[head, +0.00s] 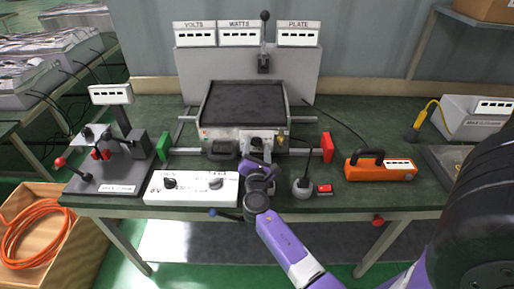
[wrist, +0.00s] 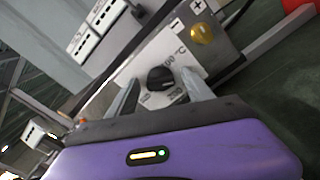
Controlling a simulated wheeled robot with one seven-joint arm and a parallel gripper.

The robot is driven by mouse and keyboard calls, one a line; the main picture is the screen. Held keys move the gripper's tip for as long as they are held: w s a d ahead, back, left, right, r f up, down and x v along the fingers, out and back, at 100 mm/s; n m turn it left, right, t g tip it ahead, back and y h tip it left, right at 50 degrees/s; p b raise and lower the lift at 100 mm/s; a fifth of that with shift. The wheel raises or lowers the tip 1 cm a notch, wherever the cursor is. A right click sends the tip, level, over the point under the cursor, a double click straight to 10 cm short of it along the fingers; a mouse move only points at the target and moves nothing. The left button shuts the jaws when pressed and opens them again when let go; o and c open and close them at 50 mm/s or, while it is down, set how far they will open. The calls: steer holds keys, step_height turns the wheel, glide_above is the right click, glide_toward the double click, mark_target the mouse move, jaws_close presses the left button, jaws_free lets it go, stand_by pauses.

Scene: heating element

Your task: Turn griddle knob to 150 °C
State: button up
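The griddle (head: 243,103) stands at the back middle of the green table, with a dark flat plate and a grey front panel. Its black knob (head: 256,142) is on the right half of that panel. In the wrist view the black knob (wrist: 160,78) sits on a white dial label with "°C" partly readable. My gripper (head: 257,163) is in front of the panel, just below the knob. In the wrist view my gripper (wrist: 162,92) is open, its two grey fingers either side of the knob. I cannot tell whether they touch it. The knob's pointer setting is not readable.
A brass knob (wrist: 202,33) is close to the dial. A white two-knob box (head: 192,187) lies left of my gripper. A grey knob-like device (head: 302,186) and an orange case (head: 379,167) stand to the right. Red (head: 327,147) and green (head: 163,147) blocks flank the griddle.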

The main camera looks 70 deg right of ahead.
steer(key=b+v, duration=0.1)
steer(key=v, duration=0.6)
steer(key=shift+s+a, duration=0.15)
steer(key=shift+a, duration=0.2)
stand_by(0.4)
